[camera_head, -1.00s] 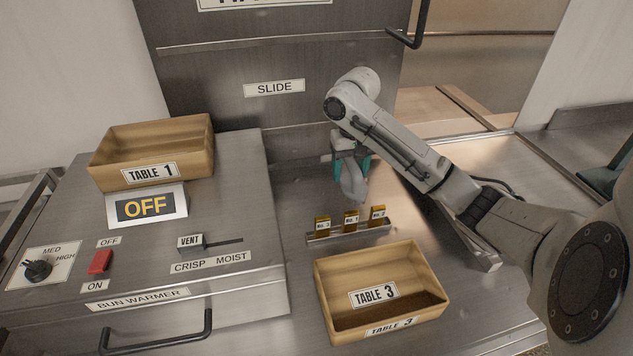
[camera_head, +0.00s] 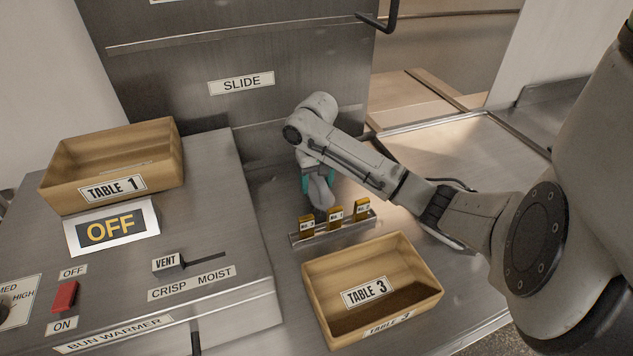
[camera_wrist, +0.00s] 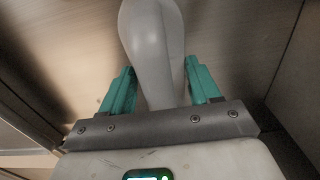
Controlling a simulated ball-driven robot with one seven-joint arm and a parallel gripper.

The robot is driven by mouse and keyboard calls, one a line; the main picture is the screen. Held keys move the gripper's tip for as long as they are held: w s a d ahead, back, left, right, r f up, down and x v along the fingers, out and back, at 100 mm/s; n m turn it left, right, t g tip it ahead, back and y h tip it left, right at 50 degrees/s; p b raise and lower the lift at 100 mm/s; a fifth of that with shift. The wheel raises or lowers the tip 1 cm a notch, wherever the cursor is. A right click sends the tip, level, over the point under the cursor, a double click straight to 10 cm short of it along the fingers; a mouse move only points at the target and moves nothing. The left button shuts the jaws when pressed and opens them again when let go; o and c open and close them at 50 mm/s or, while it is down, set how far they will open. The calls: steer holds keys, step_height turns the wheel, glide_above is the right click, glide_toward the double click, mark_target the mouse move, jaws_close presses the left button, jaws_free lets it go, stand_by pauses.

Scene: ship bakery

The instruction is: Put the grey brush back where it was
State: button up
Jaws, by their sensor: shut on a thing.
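The grey brush (camera_wrist: 153,45) is between the teal fingers of my gripper (camera_wrist: 158,88) in the wrist view. Only a smooth, rounded grey part of it shows there; I cannot make out bristles. In the head view the grey brush (camera_head: 320,193) hangs below my gripper (camera_head: 318,184), just behind the rack of small yellow tags. My gripper is shut on it. I cannot tell whether its lower end touches the counter.
A small metal rack (camera_head: 350,229) holds yellow number tags. The TABLE 3 box (camera_head: 415,312) stands in front of it. The TABLE 1 box (camera_head: 62,192) and an OFF sign (camera_head: 140,212) stand on the bun warmer (camera_head: 215,315) at left. A steel panel marked SLIDE (camera_head: 190,50) rises behind.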

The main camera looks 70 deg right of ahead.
steer(key=shift+f, duration=0.3)
steer(key=shift+f, duration=0.1)
steer(key=o, duration=1)
step_height(320, 180, up, 11)
steer(key=shift+s+d+f+p, duration=0.1)
steer(key=shift+f+p, duration=0.1)
steer(key=shift+p, duration=0.35)
steer(key=shift+r, duration=0.85)
